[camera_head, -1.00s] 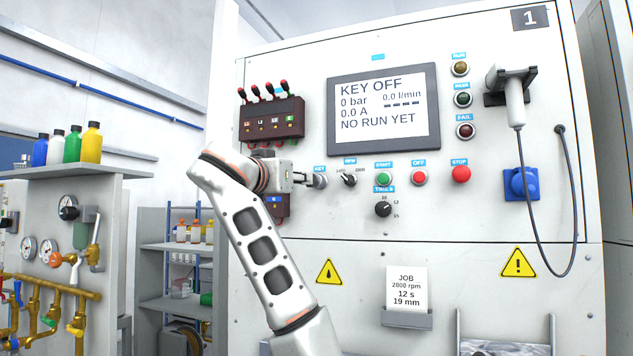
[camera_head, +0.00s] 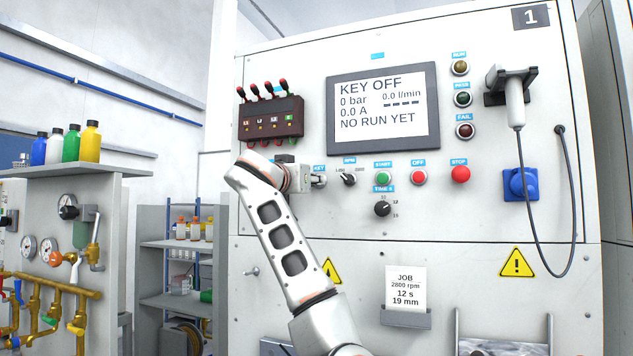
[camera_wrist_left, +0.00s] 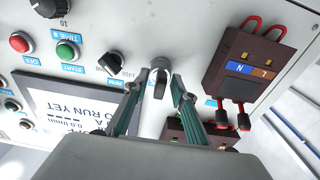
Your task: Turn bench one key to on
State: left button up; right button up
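The key switch (camera_head: 319,180) is a small grey knob under the blue KEY label on bench one's panel. In the left wrist view the key (camera_wrist_left: 160,83) stands between the two fingertips of my left gripper (camera_wrist_left: 160,88). The fingers are open, one on each side, with narrow gaps to the key visible. In the head view my left gripper (camera_head: 307,181) reaches the key from the left and partly hides it. The screen (camera_head: 384,110) reads KEY OFF, 0 bar, NO RUN YET. My right gripper is not in view.
Right of the key are the RPM knob (camera_head: 348,179), green START button (camera_head: 383,179), red OFF button (camera_head: 419,177) and STOP button (camera_head: 460,174). The timer knob (camera_head: 383,208) sits below. A brown terminal block (camera_head: 271,121) with red plugs is above left.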

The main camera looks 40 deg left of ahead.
pick_arm(q)
grip_shut()
